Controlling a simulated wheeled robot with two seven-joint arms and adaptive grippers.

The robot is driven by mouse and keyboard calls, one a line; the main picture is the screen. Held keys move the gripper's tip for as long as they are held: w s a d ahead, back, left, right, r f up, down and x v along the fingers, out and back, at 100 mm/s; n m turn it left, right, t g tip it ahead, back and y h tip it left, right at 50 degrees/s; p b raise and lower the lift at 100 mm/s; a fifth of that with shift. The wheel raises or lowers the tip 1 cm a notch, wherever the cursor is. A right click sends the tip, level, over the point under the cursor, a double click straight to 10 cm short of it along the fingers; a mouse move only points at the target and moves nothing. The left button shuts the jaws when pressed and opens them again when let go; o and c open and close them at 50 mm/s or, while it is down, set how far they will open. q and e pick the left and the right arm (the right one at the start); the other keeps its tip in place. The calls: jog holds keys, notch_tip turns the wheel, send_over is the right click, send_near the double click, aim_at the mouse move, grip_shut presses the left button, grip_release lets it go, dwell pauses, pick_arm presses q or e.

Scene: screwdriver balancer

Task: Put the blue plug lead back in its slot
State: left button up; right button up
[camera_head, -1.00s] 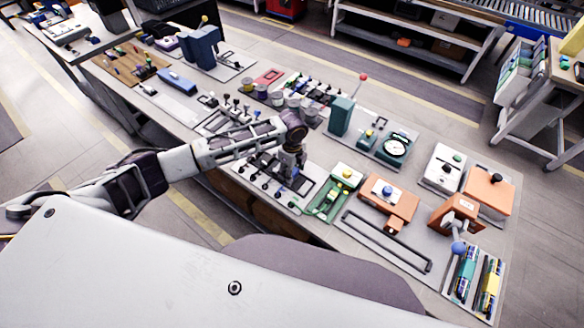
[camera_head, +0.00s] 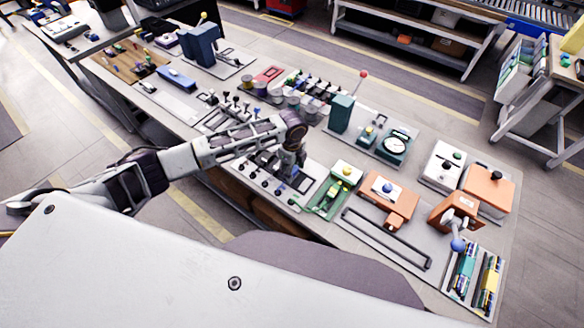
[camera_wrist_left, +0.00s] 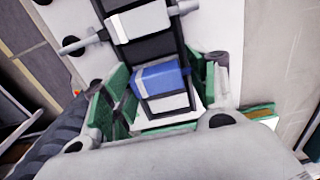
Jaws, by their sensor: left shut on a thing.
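The blue plug lead (camera_wrist_left: 160,78) shows in the left wrist view as a blue block with a pale grey lower face. My left gripper (camera_wrist_left: 158,88) has its green-padded fingers on either side of the blue block and is shut on it. The block lies over a dark frame with white parts; I cannot tell whether it is seated in its slot. In the head view my left gripper (camera_head: 290,168) points down over the rack of plug leads (camera_head: 262,178) at the near table edge. The gripper hides most of the blue lead there. My right gripper is not in view.
Beside the rack on the right is a green fixture (camera_head: 326,203) with a yellow knob. Behind it stand several grey cups (camera_head: 292,100) and dark-knobbed pegs. The floor in front is clear.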

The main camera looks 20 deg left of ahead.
pick_arm(q)
jog(key=shift+f, duration=0.45)
dwell(0.4)
dwell(0.3)
jog(key=o, duration=1)
jog(key=shift+o, duration=0.2)
notch_tip(320, 180, up, 12)
dwell(0.4)
